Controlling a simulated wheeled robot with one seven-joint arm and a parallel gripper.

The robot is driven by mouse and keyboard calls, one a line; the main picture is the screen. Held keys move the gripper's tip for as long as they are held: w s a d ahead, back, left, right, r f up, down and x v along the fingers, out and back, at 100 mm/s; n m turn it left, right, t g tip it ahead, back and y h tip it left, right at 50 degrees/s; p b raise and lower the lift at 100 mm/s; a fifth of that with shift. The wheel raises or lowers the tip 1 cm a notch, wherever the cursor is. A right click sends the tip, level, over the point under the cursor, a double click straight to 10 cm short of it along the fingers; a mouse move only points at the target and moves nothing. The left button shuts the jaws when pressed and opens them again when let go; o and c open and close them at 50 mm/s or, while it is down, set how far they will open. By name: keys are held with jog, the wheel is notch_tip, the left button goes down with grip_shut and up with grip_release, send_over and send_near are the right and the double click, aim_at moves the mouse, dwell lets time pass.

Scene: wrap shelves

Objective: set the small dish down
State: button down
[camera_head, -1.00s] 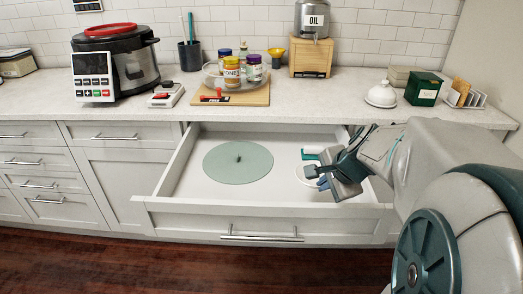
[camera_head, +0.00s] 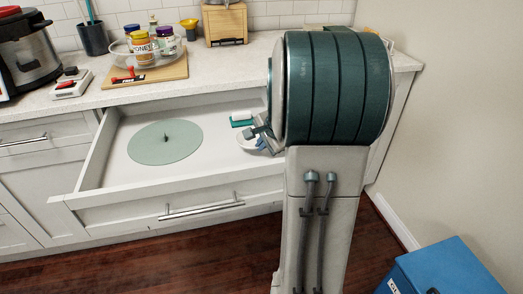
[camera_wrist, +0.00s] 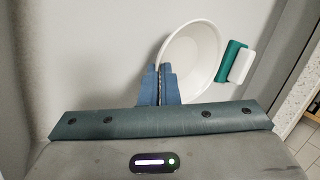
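The small dish (camera_head: 247,143) is white and round. It is inside the open drawer (camera_head: 112,180), near the drawer's right end. In the wrist view the dish (camera_wrist: 195,55) shows its hollow inside, with its left rim at the blue fingertips. My gripper (camera_wrist: 159,85) has its fingers close together, with the dish's rim between them. In the head view my gripper (camera_head: 262,142) is partly hidden by my arm. Whether the dish's base touches the drawer floor I cannot tell.
A teal-and-white block (camera_wrist: 236,62) lies right beside the dish. A round pale-green lid (camera_head: 165,142) with a dark knob lies in the drawer's left part. A cutting board (camera_head: 146,75) with jars is on the counter above. A blue box (camera_head: 450,268) stands at lower right.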

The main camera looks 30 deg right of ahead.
jog(key=shift+f, duration=0.75)
jog(key=shift+f, duration=0.15)
jog(key=c, duration=2)
grip_release()
jog(key=shift+o, duration=0.2)
jog(key=shift+r, duration=0.4)
jog(key=p+v, duration=0.2)
jog(key=v, duration=0.9)
jog(key=shift+s+r+p, duration=0.2)
jog(key=shift+s+p, duration=0.05)
jog(key=shift+p, duration=0.1)
jog(key=shift+d, duration=0.1)
